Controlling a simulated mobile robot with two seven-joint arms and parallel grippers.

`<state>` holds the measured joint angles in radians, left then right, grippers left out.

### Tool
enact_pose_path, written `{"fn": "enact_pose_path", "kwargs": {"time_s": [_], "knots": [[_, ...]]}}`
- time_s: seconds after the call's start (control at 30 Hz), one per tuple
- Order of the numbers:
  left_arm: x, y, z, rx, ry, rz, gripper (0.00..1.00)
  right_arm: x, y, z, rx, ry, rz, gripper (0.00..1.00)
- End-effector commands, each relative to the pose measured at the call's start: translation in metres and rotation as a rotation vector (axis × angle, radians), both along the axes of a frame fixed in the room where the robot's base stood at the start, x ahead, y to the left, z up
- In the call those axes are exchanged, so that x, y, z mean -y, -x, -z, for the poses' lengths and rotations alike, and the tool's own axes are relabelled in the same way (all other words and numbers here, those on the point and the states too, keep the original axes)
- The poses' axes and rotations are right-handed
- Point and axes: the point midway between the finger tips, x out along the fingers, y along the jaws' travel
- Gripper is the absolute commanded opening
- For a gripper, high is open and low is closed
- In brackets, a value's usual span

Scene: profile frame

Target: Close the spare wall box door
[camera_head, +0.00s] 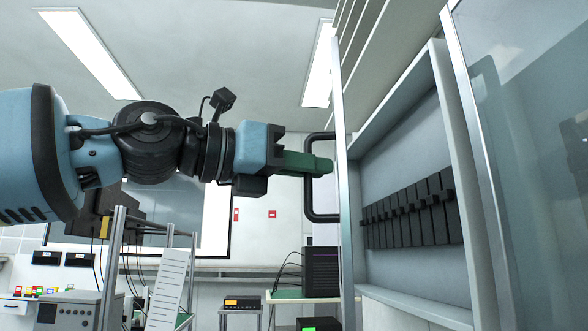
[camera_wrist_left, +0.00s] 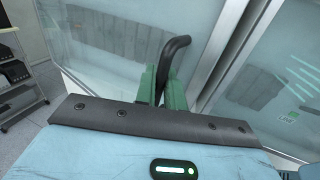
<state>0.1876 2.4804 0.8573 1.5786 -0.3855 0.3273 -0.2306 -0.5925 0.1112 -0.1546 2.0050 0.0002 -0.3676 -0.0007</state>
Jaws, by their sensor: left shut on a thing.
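The wall box (camera_head: 400,270) stands open on the right in the head view, with a row of black modules inside. A door with a thin metal edge (camera_head: 345,215) shows nearly edge-on at the box's left side, standing out from it. Its black bar handle (camera_head: 310,205) sticks out to the left. My left gripper (camera_head: 318,165) has its green fingers shut on this handle. In the left wrist view the dark handle (camera_wrist_left: 176,48) rises between the green fingers, in front of a glass panel (camera_wrist_left: 115,35). My right gripper is out of view.
A large glass panel (camera_head: 540,220) stands at the right edge; how it joins the box is unclear. Behind my left arm are a metal rack (camera_head: 115,250), a bench device (camera_head: 72,312) and a dark cabinet (camera_head: 322,270). A shelf (camera_wrist_left: 18,95) shows at left in the wrist view.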

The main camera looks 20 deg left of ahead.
Motion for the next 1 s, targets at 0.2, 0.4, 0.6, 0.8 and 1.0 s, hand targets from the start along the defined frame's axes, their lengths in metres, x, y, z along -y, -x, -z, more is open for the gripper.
{"fn": "enact_pose_path", "kwargs": {"time_s": [0.2,0.4,0.6,0.8,1.0], "knots": [[0.002,0.0,0.001,-0.001,-0.002,0.001,0.0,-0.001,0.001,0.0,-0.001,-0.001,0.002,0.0],[0.002,0.0,0.0,0.0,-0.001,0.001,0.0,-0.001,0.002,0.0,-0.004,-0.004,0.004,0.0],[0.002,0.0,0.0,0.0,-0.001,0.001,0.25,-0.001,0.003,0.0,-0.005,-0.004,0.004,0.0],[0.001,0.0,0.0,0.001,-0.001,0.0,0.25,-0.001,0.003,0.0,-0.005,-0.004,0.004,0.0],[-0.013,0.014,0.0,0.002,0.002,0.0,0.25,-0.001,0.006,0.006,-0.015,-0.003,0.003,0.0]]}}
